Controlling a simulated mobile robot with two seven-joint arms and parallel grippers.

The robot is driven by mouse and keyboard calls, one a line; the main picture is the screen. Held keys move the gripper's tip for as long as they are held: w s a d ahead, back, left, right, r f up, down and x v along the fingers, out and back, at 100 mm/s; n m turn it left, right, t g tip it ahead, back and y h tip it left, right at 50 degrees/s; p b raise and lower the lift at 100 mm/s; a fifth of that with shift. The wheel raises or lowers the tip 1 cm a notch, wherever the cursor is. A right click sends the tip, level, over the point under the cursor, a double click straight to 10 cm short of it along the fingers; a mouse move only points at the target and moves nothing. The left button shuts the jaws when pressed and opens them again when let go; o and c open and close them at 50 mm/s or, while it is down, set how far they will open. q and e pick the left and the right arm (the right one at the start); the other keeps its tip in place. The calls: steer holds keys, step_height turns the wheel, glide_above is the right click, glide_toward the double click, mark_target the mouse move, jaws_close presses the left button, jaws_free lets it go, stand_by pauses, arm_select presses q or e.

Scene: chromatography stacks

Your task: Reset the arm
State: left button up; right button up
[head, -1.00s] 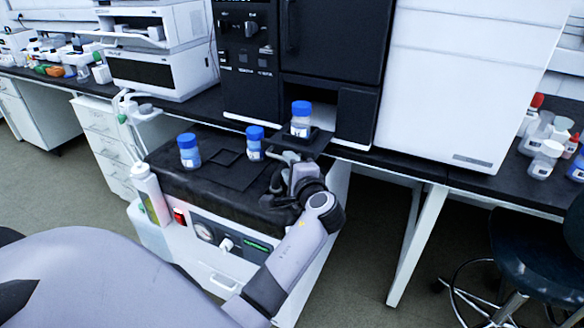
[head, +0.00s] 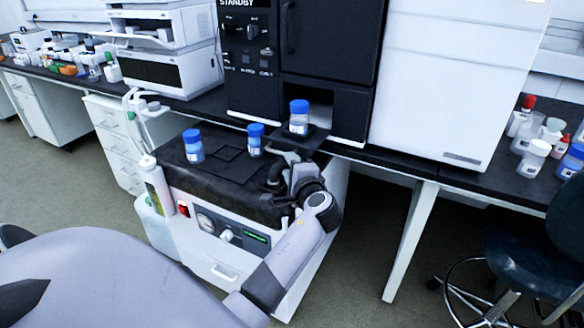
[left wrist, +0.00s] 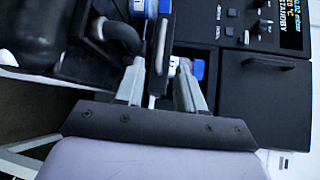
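My left gripper (head: 287,157) is at the near edge of a small dark tray (head: 318,139), in front of the opening of the black instrument. A blue-capped bottle (head: 299,117) stands upright on that tray. In the left wrist view, my left gripper's fingers (left wrist: 160,85) are spread apart, with the dark tray's edge between them. A blue cap (left wrist: 198,69) shows just past the right-hand finger. The fingers look open, though their contact with the tray is hard to judge. My right gripper is in neither view.
The black instrument (head: 250,60) rises behind. A dark stool (head: 520,245) stands at right.

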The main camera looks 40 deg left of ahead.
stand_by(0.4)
arm_select(q)
steer(key=s+d+f+n+t+h+p, duration=0.2)
steer(key=s+d+f+h+p, duration=0.6)
steer(key=s+d+f+h, duration=0.55)
steer(key=s+d+r+n+h+p, duration=0.2)
steer(key=s+d+r+n, duration=0.1)
steer(key=s+d, duration=0.5)
steer(key=s, duration=0.3)
steer(key=shift+n+p, duration=0.4)
